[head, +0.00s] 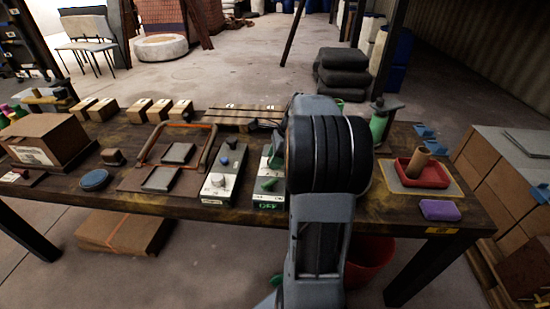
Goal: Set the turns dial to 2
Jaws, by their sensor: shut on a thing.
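Two control boxes stand side by side at the middle of the workbench (385,205). The right box (268,199), with a green front label, carries a green knob (267,184) and another green part farther back. The dial markings are too small to read, and I cannot tell which knob is the turns dial. My arm covers the right side of the right box. My gripper is hidden behind my arm, so its hold does not show.
A framed board with an orange handle (150,150) and a blue disc (95,180) lie left of the boxes. A cardboard box (50,140) stands farther left. A red tray (430,178) and purple block (440,210) lie at the right.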

